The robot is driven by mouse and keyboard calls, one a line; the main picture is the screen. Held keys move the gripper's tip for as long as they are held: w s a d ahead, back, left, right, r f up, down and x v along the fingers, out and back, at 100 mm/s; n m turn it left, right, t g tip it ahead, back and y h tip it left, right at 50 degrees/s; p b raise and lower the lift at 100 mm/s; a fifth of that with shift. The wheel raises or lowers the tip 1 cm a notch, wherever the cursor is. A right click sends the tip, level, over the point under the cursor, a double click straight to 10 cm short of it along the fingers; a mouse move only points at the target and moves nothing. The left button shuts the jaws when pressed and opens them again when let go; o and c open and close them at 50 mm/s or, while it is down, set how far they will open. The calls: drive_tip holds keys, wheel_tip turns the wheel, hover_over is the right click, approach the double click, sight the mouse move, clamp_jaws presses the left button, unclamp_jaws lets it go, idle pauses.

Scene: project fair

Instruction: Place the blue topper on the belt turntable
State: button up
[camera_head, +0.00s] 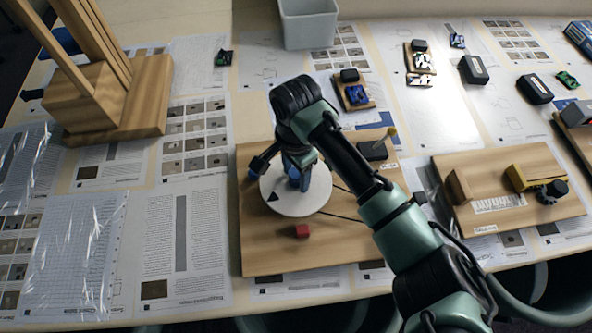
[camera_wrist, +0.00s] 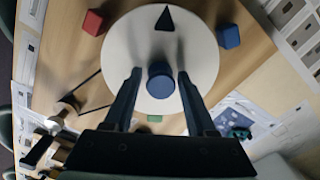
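The belt turntable has a white disc (camera_head: 312,203) on a wooden board, with a black triangle near its rim. The disc also shows in the wrist view (camera_wrist: 205,60). The blue topper (camera_wrist: 160,82), a short cylinder, appears to sit at about the disc's middle. My gripper (camera_head: 297,186) is above the disc, pointing down. In the wrist view its two fingers (camera_wrist: 158,72) are apart on either side of the topper, with visible gaps. I cannot tell the exact height of the fingertips.
A belt runs to a post (camera_head: 391,136). A wooden stand (camera_head: 115,104) is left, a grey bin (camera_head: 307,24) behind, another board (camera_head: 480,205) right.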

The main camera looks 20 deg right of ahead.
sight(295, 173)
drive_tip(key=shift+o, duration=0.5)
drive_tip(key=shift+r, duration=0.25)
wheel_tip(295, 173, up, 12)
drive_tip(key=shift+w, duration=0.1)
